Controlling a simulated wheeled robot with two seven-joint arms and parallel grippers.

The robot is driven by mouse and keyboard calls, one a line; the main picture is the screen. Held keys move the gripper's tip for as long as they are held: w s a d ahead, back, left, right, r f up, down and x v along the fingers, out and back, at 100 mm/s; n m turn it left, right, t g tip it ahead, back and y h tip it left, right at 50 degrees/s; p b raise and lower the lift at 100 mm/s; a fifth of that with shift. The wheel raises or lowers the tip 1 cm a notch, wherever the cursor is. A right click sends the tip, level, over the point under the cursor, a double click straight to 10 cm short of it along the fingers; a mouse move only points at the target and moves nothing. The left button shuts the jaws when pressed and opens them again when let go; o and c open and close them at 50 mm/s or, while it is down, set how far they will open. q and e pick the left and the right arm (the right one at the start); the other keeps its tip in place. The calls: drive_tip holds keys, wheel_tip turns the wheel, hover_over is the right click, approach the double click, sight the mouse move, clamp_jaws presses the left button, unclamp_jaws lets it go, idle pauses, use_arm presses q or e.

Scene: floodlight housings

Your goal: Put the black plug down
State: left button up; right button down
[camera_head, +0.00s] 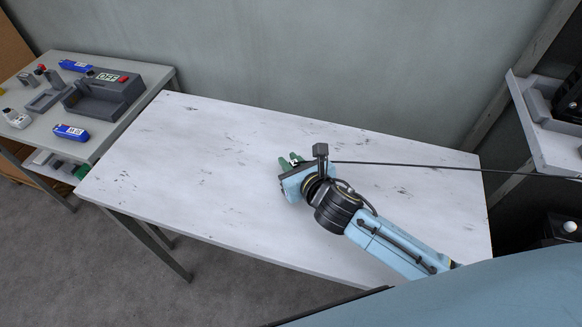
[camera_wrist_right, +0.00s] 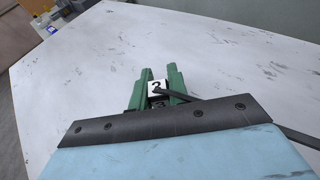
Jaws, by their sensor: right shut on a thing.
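Most of the plug is hidden by the fingers and the gripper body. A thin black cable (camera_head: 430,166) runs from beside the gripper to the right edge of the head view. I cannot tell whether the plug touches the tabletop. My left gripper is not in view.
A side table (camera_head: 105,130) at the left holds a grey fixture marked OFF (camera_head: 106,93), blue labelled parts (camera_head: 70,132) and several small items. A shelf with dark housings (camera_head: 545,115) stands at the right. The white table is otherwise bare, with clear room left of the gripper.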

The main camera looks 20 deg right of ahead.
drive_tip(key=shift+f, duration=0.65)
drive_tip(key=shift+f, duration=0.1)
drive_tip(key=c, duration=1.3)
unclamp_jaws()
drive_tip(key=shift+c, duration=0.2)
